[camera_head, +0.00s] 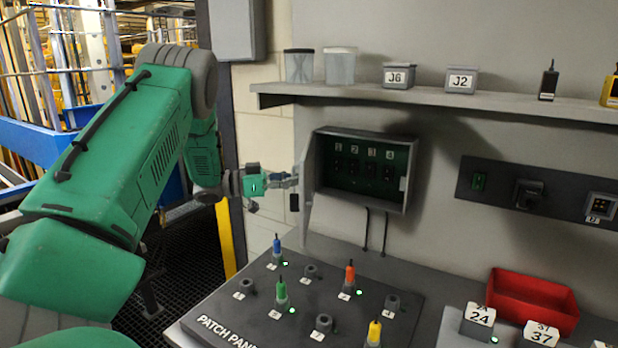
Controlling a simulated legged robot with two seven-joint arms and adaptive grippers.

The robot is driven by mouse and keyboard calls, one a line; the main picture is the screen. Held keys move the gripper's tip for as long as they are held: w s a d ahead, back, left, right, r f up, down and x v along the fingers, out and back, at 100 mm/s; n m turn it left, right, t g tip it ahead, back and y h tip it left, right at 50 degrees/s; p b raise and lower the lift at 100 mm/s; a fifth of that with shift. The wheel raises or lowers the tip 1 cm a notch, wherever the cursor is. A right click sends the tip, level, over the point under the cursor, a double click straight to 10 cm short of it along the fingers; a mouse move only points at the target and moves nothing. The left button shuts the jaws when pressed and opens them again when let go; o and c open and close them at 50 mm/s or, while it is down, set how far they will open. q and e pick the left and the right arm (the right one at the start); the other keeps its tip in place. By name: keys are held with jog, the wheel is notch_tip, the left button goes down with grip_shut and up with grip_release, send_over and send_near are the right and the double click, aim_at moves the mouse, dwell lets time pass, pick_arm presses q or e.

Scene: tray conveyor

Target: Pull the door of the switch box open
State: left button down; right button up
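The switch box (411,160) is mounted on the grey wall, with a dark green panel inside showing switches numbered 1 to 4. Its grey door (308,172) is hinged on the left side and stands open, seen nearly edge-on, so the inside is in plain view. My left gripper (291,181) is at the left of the door, at or very close to its outer face. A small dark part hangs just below the fingers. The fingers are too small to tell whether they grip anything. My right gripper is not in view.
A patch panel (225,308) with coloured plugs lies below the box. Two cables hang under the box. A shelf (430,97) with containers runs above it. A red bin (535,292) and numbered blocks are at the lower right.

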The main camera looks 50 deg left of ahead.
pick_arm(q)
jog(key=shift+s+a+f, duration=0.15)
jog(key=shift+s+a, duration=0.05)
jog(key=shift+a, duration=0.45)
jog(key=c, duration=1.6)
grip_release()
jog(key=shift+s+a, duration=0.15)
jog(key=shift+s, duration=0.2)
jog(key=shift+c, duration=0.2)
jog(key=v, duration=1.1)
jog(key=shift+a+f, duration=0.15)
jog(key=shift+a, duration=0.25)
